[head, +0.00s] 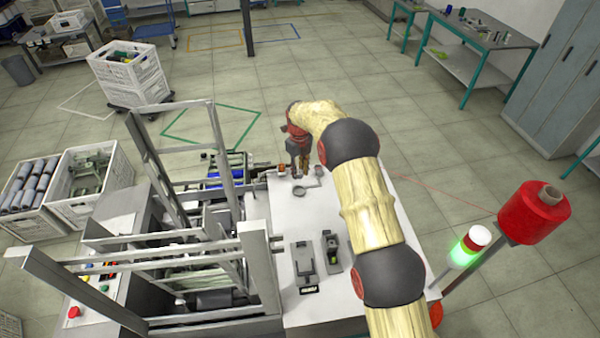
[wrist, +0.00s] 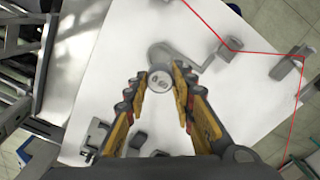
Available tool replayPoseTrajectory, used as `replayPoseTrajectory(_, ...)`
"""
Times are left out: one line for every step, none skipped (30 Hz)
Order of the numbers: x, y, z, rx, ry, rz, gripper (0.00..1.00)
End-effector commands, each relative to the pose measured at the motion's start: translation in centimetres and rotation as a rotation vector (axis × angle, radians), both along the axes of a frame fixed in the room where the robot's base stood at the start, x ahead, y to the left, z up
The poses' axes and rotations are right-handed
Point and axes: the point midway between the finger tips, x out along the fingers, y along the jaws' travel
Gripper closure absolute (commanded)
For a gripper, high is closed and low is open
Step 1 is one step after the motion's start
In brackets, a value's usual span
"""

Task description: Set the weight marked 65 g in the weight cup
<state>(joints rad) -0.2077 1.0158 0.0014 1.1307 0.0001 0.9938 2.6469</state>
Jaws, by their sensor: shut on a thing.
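My gripper (wrist: 158,76) is closed on a small round grey weight (wrist: 160,81), which shows between its fingertips in the wrist view. The weight's top carries faint marks too small to read. A round grey cup (wrist: 160,51) on a bent arm lies just beyond the weight in the wrist view, partly hidden by it. I cannot tell how high the weight is above the table.
The white table (head: 285,250) carries grey fixtures (head: 305,265) near its front. A red thread (wrist: 255,51) runs past a grey post (wrist: 290,65) on the right. A metal frame machine (head: 200,240) stands along the left, and a red spool (head: 535,212) stands at right.

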Motion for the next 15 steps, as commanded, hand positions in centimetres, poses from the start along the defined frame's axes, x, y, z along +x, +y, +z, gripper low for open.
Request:
replayPoseTrajectory(-0.1,0.0,-0.6,-0.001,0.002,0.0,1.0)
replayPoseTrajectory(-0.1,0.0,-0.9,-0.001,0.002,0.0,1.0)
replayPoseTrajectory(-0.1,0.0,-1.4,-0.001,0.002,0.0,1.0)
replayPoseTrajectory(-0.1,0.0,-1.8,-0.001,0.003,0.0,1.0)
replayPoseTrajectory(-0.1,0.0,-2.2,-0.001,0.002,0.0,1.0)
replayPoseTrajectory(-0.1,0.0,-2.7,-0.001,0.002,0.0,1.0)
replayPoseTrajectory(-0.1,0.0,-3.1,-0.001,0.002,0.0,1.0)
replayPoseTrajectory(-0.1,0.0,-3.4,-0.001,0.002,0.0,1.0)
replayPoseTrajectory(-0.1,0.0,-3.9,-0.001,0.002,0.0,1.0)
replayPoseTrajectory(-0.1,0.0,-4.3,-0.001,0.002,0.0,1.0)
replayPoseTrajectory(-0.1,0.0,-4.7,-0.001,0.002,0.0,1.0)
replayPoseTrajectory(-0.1,0.0,-5.2,0.0,0.001,0.0,1.0)
replayPoseTrajectory(0.0,0.0,-5.5,-0.001,0.001,0.0,1.0)
replayPoseTrajectory(0.0,0.0,-5.9,-0.001,0.001,0.0,1.0)
replayPoseTrajectory(-0.1,0.0,-6.4,0.0,0.001,0.0,1.0)
